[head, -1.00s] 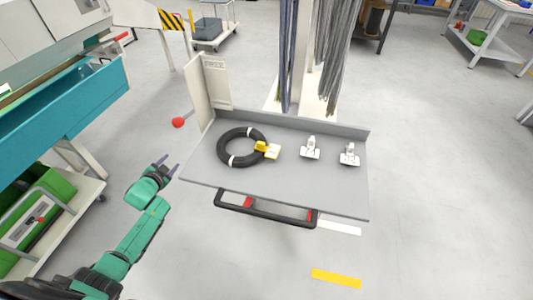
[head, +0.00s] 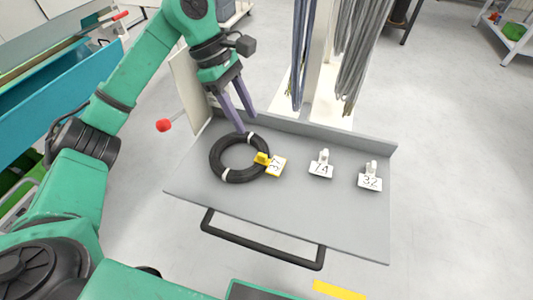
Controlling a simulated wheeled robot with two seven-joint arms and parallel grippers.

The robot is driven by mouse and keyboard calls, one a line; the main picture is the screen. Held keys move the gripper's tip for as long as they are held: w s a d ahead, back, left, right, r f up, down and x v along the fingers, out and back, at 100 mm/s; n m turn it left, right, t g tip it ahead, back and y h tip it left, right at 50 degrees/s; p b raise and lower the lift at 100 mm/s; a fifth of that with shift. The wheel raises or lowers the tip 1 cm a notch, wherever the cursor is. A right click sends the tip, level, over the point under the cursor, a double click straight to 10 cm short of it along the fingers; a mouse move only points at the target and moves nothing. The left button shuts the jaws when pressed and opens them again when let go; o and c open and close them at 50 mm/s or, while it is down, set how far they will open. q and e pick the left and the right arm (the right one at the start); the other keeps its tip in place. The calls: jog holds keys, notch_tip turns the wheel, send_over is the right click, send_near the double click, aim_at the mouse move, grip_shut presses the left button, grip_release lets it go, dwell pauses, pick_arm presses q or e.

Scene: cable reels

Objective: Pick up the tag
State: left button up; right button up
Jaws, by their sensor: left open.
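A yellow and white tag (head: 277,165) marked with a number that looks like 37 lies at the right side of a black cable coil (head: 222,170) on the grey tray (head: 300,215). Its yellow part overlaps the coil. Two white tags stand further right, one marked 74 (head: 321,168) and one marked 32 (head: 370,180). My left gripper (head: 246,125) points down above the coil's far edge, its two purple fingers apart with nothing between them. The tag is to the right of and nearer than the fingertips. My right gripper is not in view.
The tray has a raised back edge and a black front handle (head: 262,244). Grey cables (head: 358,60) hang behind it near a pale post (head: 322,60). A red knob (head: 163,125) sticks out at its left. The tray's front is bare.

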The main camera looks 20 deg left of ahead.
aim_at(264, 155)
pick_arm(q)
jog(key=p+x, duration=0.2)
jog(key=x, duration=0.9)
jog(key=shift+s+d, duration=0.1)
jog(key=shift+s, duration=0.1)
jog(key=shift+f, duration=0.1)
grip_shut()
